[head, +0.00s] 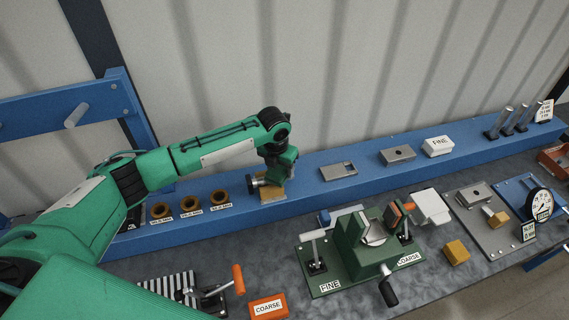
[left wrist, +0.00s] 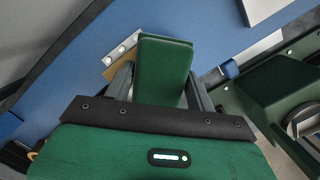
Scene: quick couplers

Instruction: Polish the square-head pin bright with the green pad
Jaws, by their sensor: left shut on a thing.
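My left gripper (head: 272,180) is shut on the green pad, over the blue shelf near its middle. In the left wrist view the green pad (left wrist: 163,72) is a plain green block between the two fingers of my gripper (left wrist: 160,92). A tan plate (head: 272,197) lies just below the gripper on the shelf; its edge with silver dots (left wrist: 122,52) shows beside the pad. I cannot tell whether the pad touches it. I cannot clearly make out the square-head pin; a brass block (head: 456,252) lies on the bench and another (head: 496,218) on a grey plate. My right gripper is not in view.
A green vise fixture (head: 330,284) labelled FINE and COARSE stands on the grey bench. An orange COARSE block (head: 268,308) lies in front. Brass rings (head: 191,203) sit left on the shelf (head: 320,195); a white FINE block (head: 438,146), grey blocks and upright pins stand right. A dial gauge (head: 540,204) is far right.

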